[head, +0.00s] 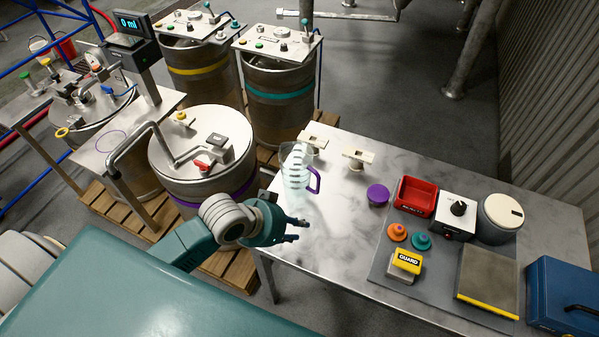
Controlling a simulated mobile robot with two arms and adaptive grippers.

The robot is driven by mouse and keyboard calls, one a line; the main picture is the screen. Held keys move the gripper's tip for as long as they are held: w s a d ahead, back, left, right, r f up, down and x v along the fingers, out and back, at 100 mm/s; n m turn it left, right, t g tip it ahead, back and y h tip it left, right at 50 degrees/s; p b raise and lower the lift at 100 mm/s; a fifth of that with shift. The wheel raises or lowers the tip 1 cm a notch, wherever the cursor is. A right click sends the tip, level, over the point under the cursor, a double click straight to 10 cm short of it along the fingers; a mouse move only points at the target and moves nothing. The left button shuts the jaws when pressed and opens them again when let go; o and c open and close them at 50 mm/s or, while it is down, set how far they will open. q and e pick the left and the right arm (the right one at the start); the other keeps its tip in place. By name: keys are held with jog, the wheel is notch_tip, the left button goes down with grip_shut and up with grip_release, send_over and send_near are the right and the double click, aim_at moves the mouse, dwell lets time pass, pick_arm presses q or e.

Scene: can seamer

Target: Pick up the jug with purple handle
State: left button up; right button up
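The clear jug (295,168) with dark markings and a purple handle (315,181) stands upright on the metal table, near its left edge. The handle is on the jug's right side. My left gripper (297,230) is in front of the jug, nearer to me and apart from it. Its two dark fingers point right and are spread with nothing between them. My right gripper is not in view.
A purple knob-like piece (378,194) sits right of the jug, with a red tray (416,196) beyond it. Two small cream fixtures stand behind the jug. Steel drums (204,160) stand left. The table's front middle is clear.

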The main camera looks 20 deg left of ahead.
pick_arm(q)
jog(key=m+t+h, duration=0.1)
send_near(318, 184)
jog(key=s+f, duration=0.1)
jog(key=shift+h, duration=0.3)
jog(key=x, duration=0.3)
jog(key=p+x, duration=0.1)
jog(key=x, duration=0.1)
jog(key=shift+w+a, duration=0.3)
jog(key=shift+w+d+f+p, duration=0.25)
jog(key=shift+w+p, duration=0.1)
jog(key=shift+w, duration=0.05)
jog(key=p+x, duration=0.1)
jog(key=x, duration=0.2)
jog(key=shift+w+d, duration=0.2)
jog(key=shift+w, duration=0.1)
jog(key=shift+w+d+f, duration=0.15)
jog(key=shift+w+f, duration=0.15)
jog(key=shift+f, duration=0.05)
grip_shut()
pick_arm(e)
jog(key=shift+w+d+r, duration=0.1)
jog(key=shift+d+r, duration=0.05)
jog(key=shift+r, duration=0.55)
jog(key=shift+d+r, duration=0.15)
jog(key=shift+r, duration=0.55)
